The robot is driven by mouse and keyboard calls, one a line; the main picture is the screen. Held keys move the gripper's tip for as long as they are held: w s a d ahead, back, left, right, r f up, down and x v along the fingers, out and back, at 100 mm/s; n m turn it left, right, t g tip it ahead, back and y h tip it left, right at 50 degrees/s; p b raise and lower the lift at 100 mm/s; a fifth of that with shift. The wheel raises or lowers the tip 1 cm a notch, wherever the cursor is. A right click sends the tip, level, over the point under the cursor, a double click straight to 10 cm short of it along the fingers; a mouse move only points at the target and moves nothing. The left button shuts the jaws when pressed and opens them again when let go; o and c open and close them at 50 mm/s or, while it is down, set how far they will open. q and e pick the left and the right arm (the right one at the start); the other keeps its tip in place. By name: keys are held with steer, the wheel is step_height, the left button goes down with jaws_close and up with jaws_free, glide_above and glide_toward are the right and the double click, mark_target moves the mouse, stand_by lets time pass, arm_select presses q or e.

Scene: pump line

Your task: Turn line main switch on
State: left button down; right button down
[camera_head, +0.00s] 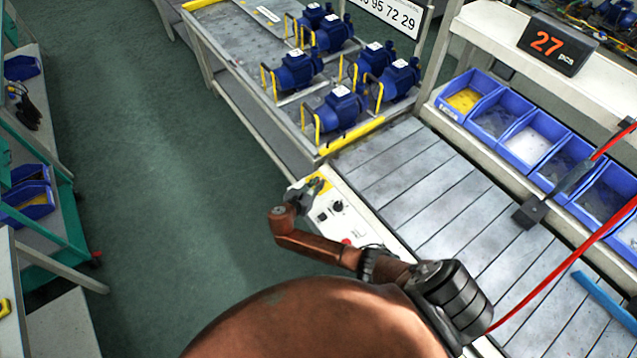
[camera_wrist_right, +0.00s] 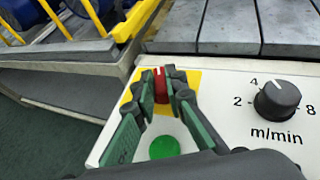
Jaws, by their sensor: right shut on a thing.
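The line main switch is a red rotary handle (camera_wrist_right: 161,86) on a yellow plate (camera_wrist_right: 188,80), at the end of a white control panel (camera_wrist_right: 225,75). My right gripper (camera_wrist_right: 165,88) is shut on the red handle, with one green-padded finger on each side of it. The handle points roughly up and down in the wrist view. In the head view my right gripper (camera_head: 312,190) is over the yellow plate at the panel's far end and hides the handle. My left gripper is in neither view.
A green round button (camera_wrist_right: 164,147) and a black speed dial (camera_wrist_right: 277,98) marked m/min are close to the gripper. A red button (camera_head: 346,241) is nearer on the panel. Blue pumps (camera_head: 340,108) stand on a cart beyond; blue bins (camera_head: 535,140) line the conveyor (camera_head: 440,190).

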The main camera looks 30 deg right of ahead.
steer(key=m+g, duration=0.1)
steer(key=m+g+h+b, duration=0.1)
steer(key=shift+w+a+m+g, duration=0.1)
steer(key=shift+w+m+g, duration=0.15)
steer(key=shift+m+g, duration=0.05)
steer(key=shift+m+g+h+b, duration=0.4)
steer(key=shift+m+g+b, duration=0.75)
steer(key=shift+g, duration=0.25)
steer(key=shift+w, duration=0.1)
steer(key=shift+r, duration=0.1)
steer(key=c, duration=2)
jaws_free()
steer(key=shift+o, duration=0.2)
steer(key=shift+a, duration=0.1)
steer(key=v, duration=1.1)
steer(key=shift+a+r, duration=0.2)
steer(key=shift+a, duration=0.05)
